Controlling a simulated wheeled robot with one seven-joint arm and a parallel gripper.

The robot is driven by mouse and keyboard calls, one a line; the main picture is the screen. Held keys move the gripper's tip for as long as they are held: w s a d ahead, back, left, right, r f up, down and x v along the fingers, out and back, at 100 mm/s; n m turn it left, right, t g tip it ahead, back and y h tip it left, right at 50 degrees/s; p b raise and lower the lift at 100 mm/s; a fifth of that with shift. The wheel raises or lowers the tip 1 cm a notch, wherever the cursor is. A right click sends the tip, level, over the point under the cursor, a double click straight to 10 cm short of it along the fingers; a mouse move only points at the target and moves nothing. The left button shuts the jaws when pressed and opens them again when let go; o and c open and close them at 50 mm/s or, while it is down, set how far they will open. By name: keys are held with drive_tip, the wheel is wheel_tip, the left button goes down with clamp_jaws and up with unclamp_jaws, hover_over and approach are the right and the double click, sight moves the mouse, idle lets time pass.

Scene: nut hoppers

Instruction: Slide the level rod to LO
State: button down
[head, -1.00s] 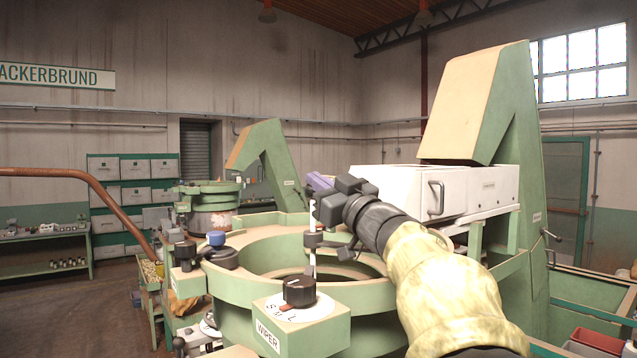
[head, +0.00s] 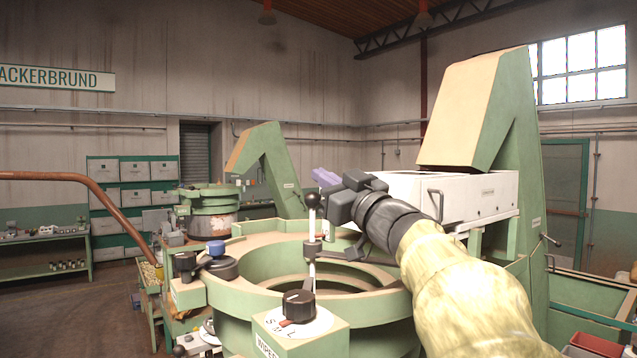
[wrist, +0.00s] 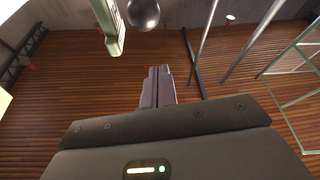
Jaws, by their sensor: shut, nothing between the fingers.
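The level rod (head: 312,268) stands upright at the near rim of the round green hopper bowl (head: 250,275). It is a thin pale rod with a black ball knob (head: 312,200) on top and a dark collar (head: 312,248) partway down. No LO mark is readable. My gripper (head: 325,177) has purple fingers, shut and empty, just right of and above the knob in the head view. In the wrist view the shut fingers (wrist: 158,85) point up the picture, and a dark ball (wrist: 143,14), likely the knob, shows past their tips, apart from them.
A black WIPER dial (head: 298,305) sits on a green box in front of the rod. A blue-topped knob (head: 216,248) is on the bowl's left. A white box with a handle (head: 480,197) stands behind my arm at the right. A copper pipe (head: 90,190) curves at the left.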

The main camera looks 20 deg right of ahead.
drive_tip(key=b+v, duration=0.3)
drive_tip(key=v, duration=0.4)
idle(0.4)
